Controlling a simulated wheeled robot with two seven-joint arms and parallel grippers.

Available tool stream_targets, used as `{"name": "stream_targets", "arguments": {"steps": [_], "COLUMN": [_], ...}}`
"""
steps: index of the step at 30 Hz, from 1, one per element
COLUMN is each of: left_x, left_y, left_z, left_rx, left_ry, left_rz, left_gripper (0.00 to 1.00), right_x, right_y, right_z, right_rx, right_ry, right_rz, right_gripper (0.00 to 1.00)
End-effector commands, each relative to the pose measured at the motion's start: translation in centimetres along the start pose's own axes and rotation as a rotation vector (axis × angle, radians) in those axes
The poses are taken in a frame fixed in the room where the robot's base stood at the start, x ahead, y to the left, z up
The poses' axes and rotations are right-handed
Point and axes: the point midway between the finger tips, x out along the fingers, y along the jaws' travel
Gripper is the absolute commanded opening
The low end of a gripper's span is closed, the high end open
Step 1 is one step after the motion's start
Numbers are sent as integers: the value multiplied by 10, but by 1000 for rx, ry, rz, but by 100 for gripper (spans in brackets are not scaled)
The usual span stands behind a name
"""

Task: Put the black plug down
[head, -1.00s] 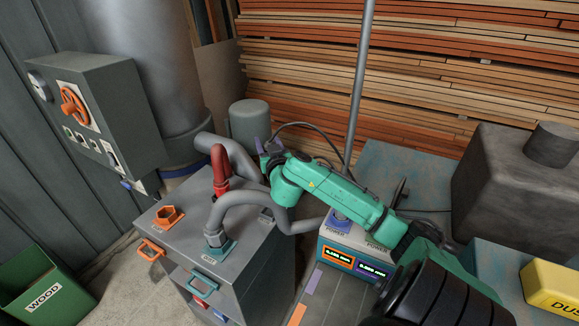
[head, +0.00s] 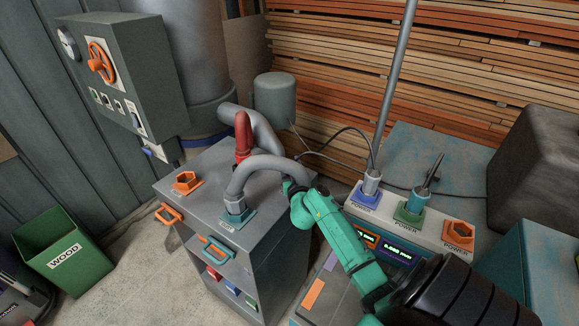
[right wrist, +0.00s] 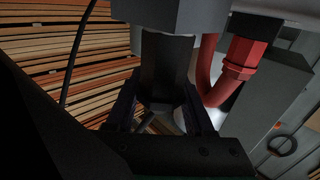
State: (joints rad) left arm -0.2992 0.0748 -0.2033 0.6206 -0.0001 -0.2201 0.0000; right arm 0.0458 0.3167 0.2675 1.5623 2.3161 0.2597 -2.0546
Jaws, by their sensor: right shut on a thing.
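My right gripper (head: 289,184) is at the end of the green arm, just right of the grey hose over the cabinet top. In the right wrist view its dark fingers (right wrist: 163,108) are closed around a dark block-like body, which I take to be the black plug (right wrist: 168,62). In the head view the held plug is hard to make out behind the hose and against the wrist. My left gripper is out of view.
The grey cabinet (head: 200,212) carries an orange socket (head: 186,182), a red pipe (head: 243,135) and a grey hose (head: 262,162) in a teal socket. The power box has a blue socket (head: 366,195), a green socket (head: 408,213), both with plugs, and an empty orange socket (head: 459,231).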

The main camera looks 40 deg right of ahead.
Motion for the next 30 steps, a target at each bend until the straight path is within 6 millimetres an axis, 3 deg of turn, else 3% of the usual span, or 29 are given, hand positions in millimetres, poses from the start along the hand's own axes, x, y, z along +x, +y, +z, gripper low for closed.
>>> {"name": "stream_targets", "arguments": {"steps": [4,5,6,7,17,27,30], "left_x": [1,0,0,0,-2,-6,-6], "left_y": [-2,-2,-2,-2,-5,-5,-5], "left_z": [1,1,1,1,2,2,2], "left_rx": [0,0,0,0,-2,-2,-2], "left_ry": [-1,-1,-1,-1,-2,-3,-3], "left_rz": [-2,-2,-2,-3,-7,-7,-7], "left_gripper": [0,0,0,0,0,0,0], "right_x": [0,0,0,0,0,-65,-74], "right_y": [0,0,0,0,0,0,0], "right_z": [3,2,2,2,-2,0,-1], "right_rx": [1,1,1,1,1,-1,0], "right_ry": [0,-1,-1,-1,0,-3,0], "right_rz": [0,0,0,0,0,-2,-1], "right_gripper": [0,64,80,83,83,83,83]}}
